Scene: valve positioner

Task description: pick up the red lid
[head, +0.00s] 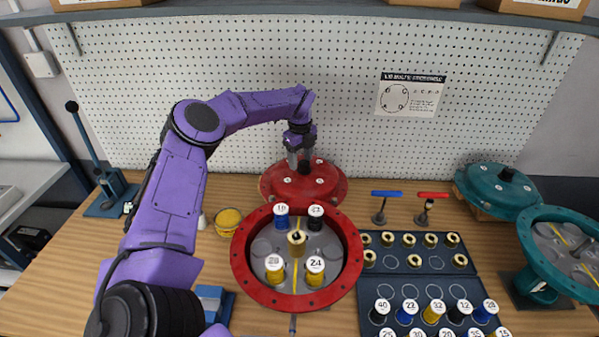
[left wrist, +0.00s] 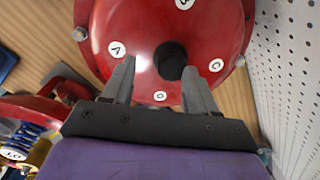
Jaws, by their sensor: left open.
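The red lid (head: 281,185) is a round flanged disc with white lettered labels and a black knob (head: 304,168). It lies at the back of the bench, behind the open red housing (head: 240,262). My left gripper (head: 300,160) is over the lid from above, at the knob. In the left wrist view the lid (left wrist: 138,32) fills the upper middle, and the open fingers of my left gripper (left wrist: 160,80) are on either side of the black knob (left wrist: 171,62). I cannot tell whether they touch it. My right gripper is not seen.
The red housing holds several numbered spools. A dark tray (head: 366,290) with spools and fittings lies to its right. A teal lid (head: 485,188) and teal housing (head: 526,228) stand at far right. A pegboard (head: 225,70) rises close behind the lid. The bench's left part is mostly clear.

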